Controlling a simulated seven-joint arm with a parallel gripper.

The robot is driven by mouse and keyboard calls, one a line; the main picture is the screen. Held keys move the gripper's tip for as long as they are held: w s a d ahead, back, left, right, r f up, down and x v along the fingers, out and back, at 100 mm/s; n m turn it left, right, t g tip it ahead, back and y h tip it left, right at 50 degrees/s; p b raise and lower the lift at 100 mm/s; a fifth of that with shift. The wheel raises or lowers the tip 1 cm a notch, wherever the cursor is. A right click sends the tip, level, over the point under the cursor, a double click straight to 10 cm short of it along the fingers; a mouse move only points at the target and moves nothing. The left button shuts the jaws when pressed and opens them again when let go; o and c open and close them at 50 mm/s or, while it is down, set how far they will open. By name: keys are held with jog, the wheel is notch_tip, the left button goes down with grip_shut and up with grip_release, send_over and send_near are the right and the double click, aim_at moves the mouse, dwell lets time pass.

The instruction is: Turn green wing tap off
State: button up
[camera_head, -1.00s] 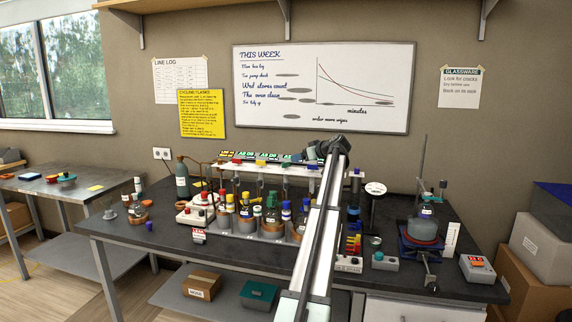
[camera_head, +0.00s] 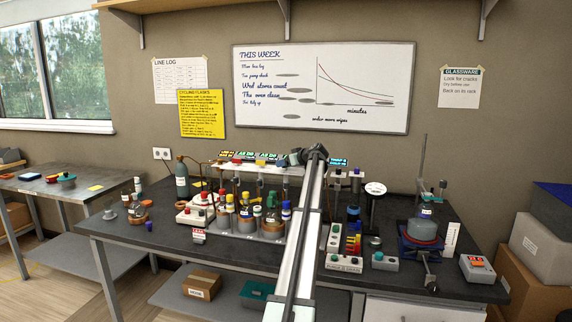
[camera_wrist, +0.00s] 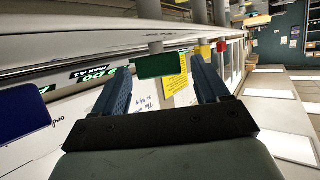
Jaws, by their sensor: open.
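The green wing tap (camera_head: 260,166) sits on the white rail (camera_head: 250,170) at the back of the bench. In the wrist view the green tap (camera_wrist: 160,65) appears as a flat green plate between my fingertips, with a gap on each side. My gripper (camera_head: 282,160) is just right of the tap in the head view, open and empty. Its two blue fingers (camera_wrist: 160,62) show in the wrist view on either side of the tap. I cannot tell how deep the tap sits between them.
A blue tap (camera_wrist: 22,112) is close at the left of the wrist view. A red tap (camera_wrist: 221,46) is beyond the green one. Several bottles (camera_head: 270,215) stand below the rail. A whiteboard (camera_head: 350,85) hangs on the wall behind.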

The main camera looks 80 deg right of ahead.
jog(key=shift+w+d+f, duration=0.25)
jog(key=shift+w+d, duration=0.1)
jog(key=shift+w, duration=0.15)
jog(key=c, duration=1)
jog(key=shift+o, duration=0.2)
jog(key=shift+a+m, duration=0.1)
jog(key=shift+m, duration=0.2)
jog(key=shift+m+g+h, duration=0.7)
jog(key=shift+m+h, duration=0.1)
jog(key=shift+h, duration=0.2)
jog(key=m+g+h, duration=0.2)
jog(key=m+g, duration=0.1)
jog(key=shift+m, duration=0.3)
jog(key=shift+m+g+h, duration=0.8)
jog(key=shift+m+g, duration=1.5)
jog(key=shift+g, duration=0.5)
jog(key=shift+m+g, duration=0.3)
jog(key=shift+g, duration=0.1)
